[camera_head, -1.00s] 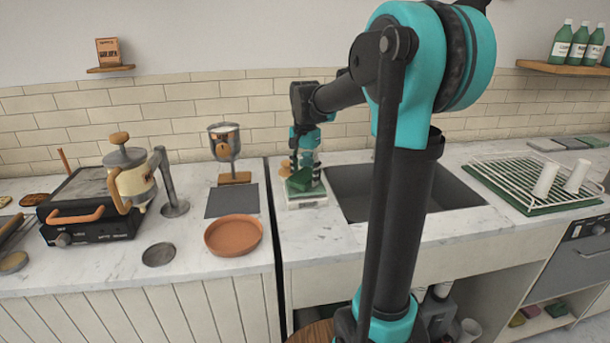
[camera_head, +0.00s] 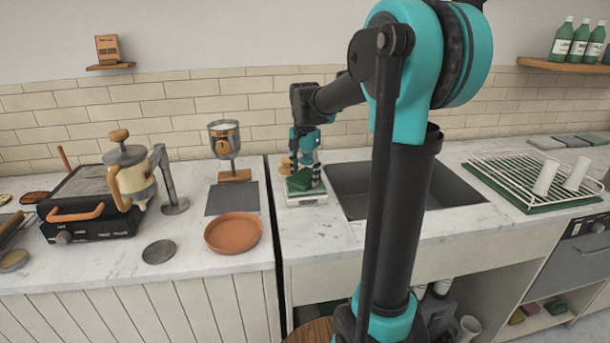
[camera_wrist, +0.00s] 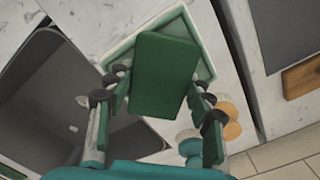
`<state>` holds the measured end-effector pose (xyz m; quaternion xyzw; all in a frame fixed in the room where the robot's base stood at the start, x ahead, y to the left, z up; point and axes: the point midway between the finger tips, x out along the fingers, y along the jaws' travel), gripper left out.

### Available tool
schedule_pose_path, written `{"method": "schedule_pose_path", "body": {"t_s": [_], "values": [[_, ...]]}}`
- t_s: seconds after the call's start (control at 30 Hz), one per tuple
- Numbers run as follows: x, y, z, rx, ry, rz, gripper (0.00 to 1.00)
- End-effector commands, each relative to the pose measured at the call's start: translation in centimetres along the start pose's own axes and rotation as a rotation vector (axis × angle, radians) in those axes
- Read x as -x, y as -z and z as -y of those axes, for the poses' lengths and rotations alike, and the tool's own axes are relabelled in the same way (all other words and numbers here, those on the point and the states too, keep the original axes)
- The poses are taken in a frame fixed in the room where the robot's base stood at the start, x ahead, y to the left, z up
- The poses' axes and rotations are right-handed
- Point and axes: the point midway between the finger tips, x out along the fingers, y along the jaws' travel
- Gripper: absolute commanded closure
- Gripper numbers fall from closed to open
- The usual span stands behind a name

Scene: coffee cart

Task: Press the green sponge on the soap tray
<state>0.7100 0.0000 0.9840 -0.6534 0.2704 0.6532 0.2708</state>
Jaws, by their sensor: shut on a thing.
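The green sponge (camera_head: 299,184) is a dark green block between the fingers of my gripper (camera_head: 304,170). The wrist view shows the sponge (camera_wrist: 162,75) large, with the fingers of my gripper (camera_wrist: 160,92) shut on its two sides. The soap tray (camera_head: 308,201) is a small pale tray on the counter, left of the sink. In the wrist view the tray's white rim and green inside (camera_wrist: 196,42) show around the sponge's far end. The sponge is over the tray, low down. Whether its underside touches is hidden.
The sink basin (camera_head: 400,192) lies right of the tray, and a wire dish rack (camera_head: 520,185) stands farther right. Left are a dark mat (camera_head: 232,199), a terracotta dish (camera_head: 233,235) and a metal dispenser (camera_head: 224,140).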

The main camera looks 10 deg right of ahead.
Motion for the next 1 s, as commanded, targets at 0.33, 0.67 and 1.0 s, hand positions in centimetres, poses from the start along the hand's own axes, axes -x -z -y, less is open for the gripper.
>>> {"method": "schedule_pose_path", "body": {"t_s": [0.33, 0.67, 1.0], "values": [[-0.38, 0.01, 0.01, 0.000, 0.000, 0.000, 0.71], [-0.75, 0.00, 0.00, 0.000, 0.000, 0.000, 0.71], [-0.78, -0.01, -0.01, 0.000, 0.000, 0.000, 0.71]]}}
